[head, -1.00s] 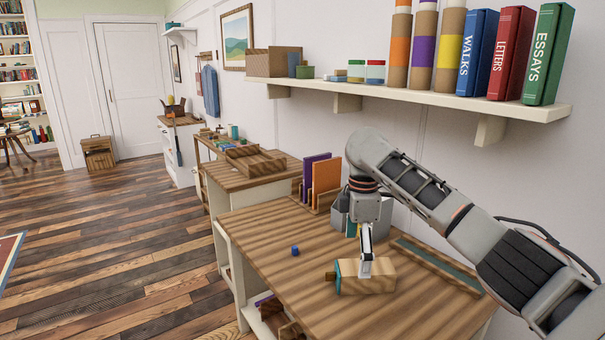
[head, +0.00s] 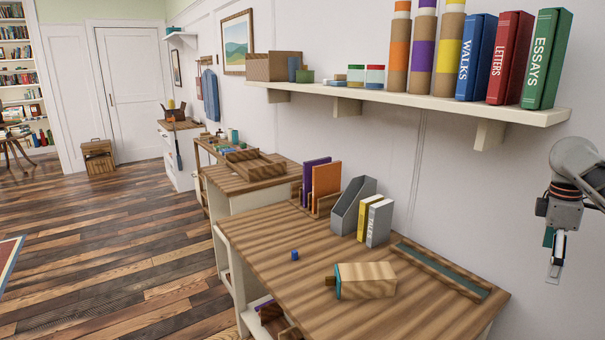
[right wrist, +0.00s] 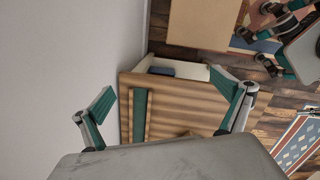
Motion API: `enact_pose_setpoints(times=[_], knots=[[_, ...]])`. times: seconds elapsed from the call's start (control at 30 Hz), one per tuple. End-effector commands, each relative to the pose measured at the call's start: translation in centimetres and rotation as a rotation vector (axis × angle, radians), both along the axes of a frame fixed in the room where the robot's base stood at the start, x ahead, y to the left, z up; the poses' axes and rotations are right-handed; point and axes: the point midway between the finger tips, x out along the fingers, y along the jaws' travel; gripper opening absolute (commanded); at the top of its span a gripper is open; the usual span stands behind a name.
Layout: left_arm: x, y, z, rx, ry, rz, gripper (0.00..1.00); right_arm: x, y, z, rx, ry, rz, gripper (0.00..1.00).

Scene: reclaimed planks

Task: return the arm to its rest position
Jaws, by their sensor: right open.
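My right gripper (head: 553,256) hangs at the right edge of the head view, in the air beside the desk's right end. It is apart from everything and holds nothing. In the right wrist view its two teal-padded fingers (right wrist: 165,102) are spread wide with nothing between them. The desk (head: 275,250) lies to its left. A wooden block-like bottle (head: 366,281) with a teal band lies on the desk, away from the gripper. My left arm does not show in the head view; grey and teal parts of mine at the upper right of the right wrist view may belong to it.
A wall shelf (head: 420,100) with books and tubes runs above the desk. The floor (head: 110,240) at left is open.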

Motion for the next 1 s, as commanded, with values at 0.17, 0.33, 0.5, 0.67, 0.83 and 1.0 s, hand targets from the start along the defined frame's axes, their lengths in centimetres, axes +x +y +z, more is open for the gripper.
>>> enact_pose_setpoints(times=[0.17, 0.33, 0.5, 0.67, 0.83, 1.0], knots=[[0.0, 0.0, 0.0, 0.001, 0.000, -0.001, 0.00, -3.6, -6.5, 0.6, -0.017, 0.001, -0.106, 1.00], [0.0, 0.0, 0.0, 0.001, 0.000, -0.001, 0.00, -7.0, -11.5, 1.1, -0.030, 0.000, -0.193, 1.00], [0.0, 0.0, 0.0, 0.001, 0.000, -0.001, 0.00, -6.1, -10.2, -3.8, -0.071, -0.004, -0.205, 1.00], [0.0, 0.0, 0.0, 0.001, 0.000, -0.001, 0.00, -5.9, -9.6, -8.4, -0.114, -0.024, -0.224, 1.00], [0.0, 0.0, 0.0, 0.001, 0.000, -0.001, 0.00, -6.1, -8.7, -14.9, -0.168, -0.070, -0.234, 1.00], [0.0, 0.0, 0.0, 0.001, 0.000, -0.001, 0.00, -6.9, -7.4, -21.8, -0.213, -0.150, -0.224, 1.00]])
